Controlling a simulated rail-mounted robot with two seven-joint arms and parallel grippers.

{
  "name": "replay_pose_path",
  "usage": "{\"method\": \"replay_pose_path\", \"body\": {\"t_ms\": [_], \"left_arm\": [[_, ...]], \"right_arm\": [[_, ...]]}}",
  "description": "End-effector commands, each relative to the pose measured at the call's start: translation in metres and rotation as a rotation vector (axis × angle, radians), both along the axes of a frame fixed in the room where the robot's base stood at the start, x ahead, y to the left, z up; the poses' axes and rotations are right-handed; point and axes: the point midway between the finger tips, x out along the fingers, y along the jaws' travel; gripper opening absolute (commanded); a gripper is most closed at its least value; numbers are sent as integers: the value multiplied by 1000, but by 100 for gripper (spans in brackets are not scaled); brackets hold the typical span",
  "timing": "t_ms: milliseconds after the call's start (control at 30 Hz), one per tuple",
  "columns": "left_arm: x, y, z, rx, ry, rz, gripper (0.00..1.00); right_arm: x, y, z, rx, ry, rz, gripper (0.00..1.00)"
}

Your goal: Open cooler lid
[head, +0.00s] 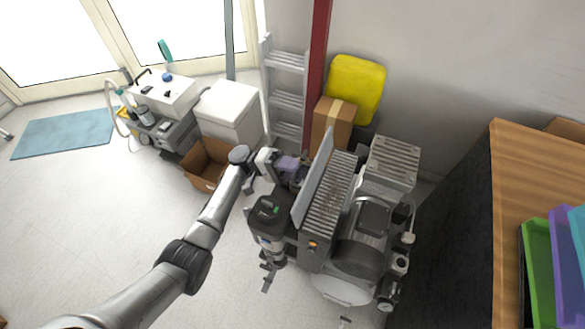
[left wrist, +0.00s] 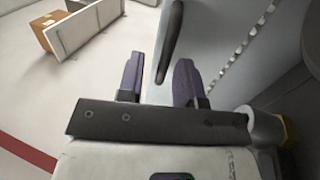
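A grey upright panel (head: 314,180), which looks like the cooler's lid, stands at a tilt along the left side of the ribbed cooler housing (head: 335,190) on the compressor. In the left wrist view the grey panel (left wrist: 215,45) carries a dark bar handle (left wrist: 171,42). My left gripper (head: 291,167) is at the panel's left side, with purple fingers. In the left wrist view the fingers (left wrist: 158,82) are apart with nothing between them. The handle lies just beyond the fingertips; contact cannot be told. My right gripper is not in view.
The compressor (head: 365,235) stands right of the arm, with a black canister (head: 267,214) at its front left. A cardboard box (head: 207,163) and a white chest (head: 228,110) are behind the arm. A wooden counter (head: 535,200) is at right.

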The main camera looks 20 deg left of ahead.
Motion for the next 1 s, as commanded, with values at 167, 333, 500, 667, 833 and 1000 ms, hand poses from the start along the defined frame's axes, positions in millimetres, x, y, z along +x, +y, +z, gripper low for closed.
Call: {"method": "replay_pose_path", "body": {"t_ms": [167,333,500,667,833,1000], "left_arm": [[0,0,-1,1,1,1,36],[0,5,-2,2,3,1,36],[0,27,-9,2,2,4,36],[-1,58,-19,1,3,4,36],[-1,88,-29,2,2,3,36],[-2,112,-36,1,1,3,36]], "right_arm": [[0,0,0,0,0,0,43],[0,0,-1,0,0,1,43],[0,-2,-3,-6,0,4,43],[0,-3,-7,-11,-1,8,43],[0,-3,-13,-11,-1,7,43],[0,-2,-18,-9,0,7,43]]}}
